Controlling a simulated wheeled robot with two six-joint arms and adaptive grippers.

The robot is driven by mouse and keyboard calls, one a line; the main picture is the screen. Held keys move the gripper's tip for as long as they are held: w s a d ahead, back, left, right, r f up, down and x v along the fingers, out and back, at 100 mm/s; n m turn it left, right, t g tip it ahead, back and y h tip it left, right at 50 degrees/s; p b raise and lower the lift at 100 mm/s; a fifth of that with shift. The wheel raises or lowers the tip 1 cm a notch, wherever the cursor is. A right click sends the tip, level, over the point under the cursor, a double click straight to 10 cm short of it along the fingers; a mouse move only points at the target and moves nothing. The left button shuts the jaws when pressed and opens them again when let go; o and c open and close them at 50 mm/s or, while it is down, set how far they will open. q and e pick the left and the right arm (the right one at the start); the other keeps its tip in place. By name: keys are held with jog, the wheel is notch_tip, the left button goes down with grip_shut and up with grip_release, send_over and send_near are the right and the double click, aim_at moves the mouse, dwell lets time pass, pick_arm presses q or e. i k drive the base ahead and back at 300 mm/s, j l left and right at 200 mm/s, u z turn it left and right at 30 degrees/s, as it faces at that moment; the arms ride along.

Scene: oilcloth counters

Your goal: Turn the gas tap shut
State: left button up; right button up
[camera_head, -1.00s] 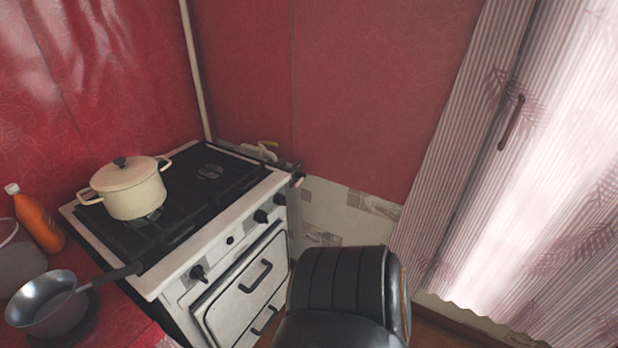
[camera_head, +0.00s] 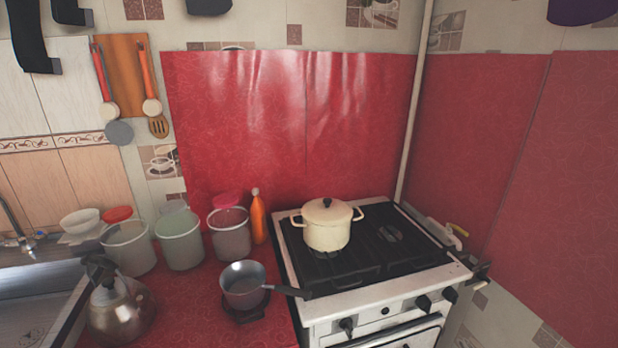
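A small yellow handle (camera_head: 459,229), which looks like the gas tap, shows low on the right red wall panel, just beyond the stove's right rear side. It is small, and I cannot tell its turned position. A pale vertical pipe (camera_head: 414,110) runs down the wall corner behind the stove. The stove (camera_head: 370,303) has a white body, a black top and dark front knobs.
A cream lidded pot (camera_head: 327,229) stands on the stove. A small saucepan (camera_head: 243,285), canisters (camera_head: 180,240), an orange bottle (camera_head: 258,217) and a kettle (camera_head: 118,307) crowd the red counter at left. A sink (camera_head: 35,290) is farther left.

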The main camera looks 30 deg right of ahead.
aim_at(450, 225)
jog(key=z, duration=2.1)
